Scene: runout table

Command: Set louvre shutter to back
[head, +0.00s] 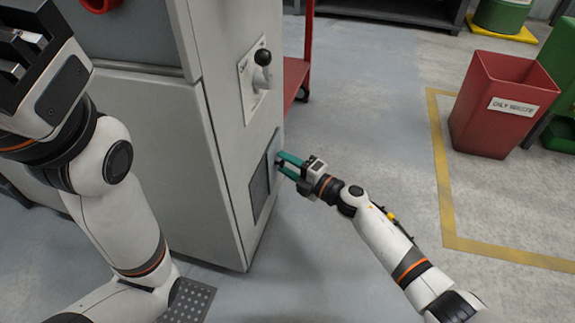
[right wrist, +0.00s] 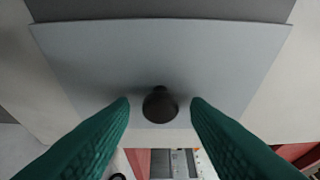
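The louvre shutter (head: 259,188) is a dark panel with a light frame, low on the side of the grey cabinet. In the right wrist view a pale flat plate (right wrist: 160,55) bears a round dark knob (right wrist: 160,106). My right gripper (head: 283,163) is at the shutter's right edge, its teal fingers parted. In the right wrist view the fingers stand either side of the knob, with a gap on each side.
A black-balled lever (head: 262,58) sits on a plate above the shutter on the grey cabinet (head: 225,130). A red trolley frame (head: 298,60) stands behind the cabinet. A red bin (head: 495,110) is at the right inside yellow floor lines. The floor around my right arm is clear.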

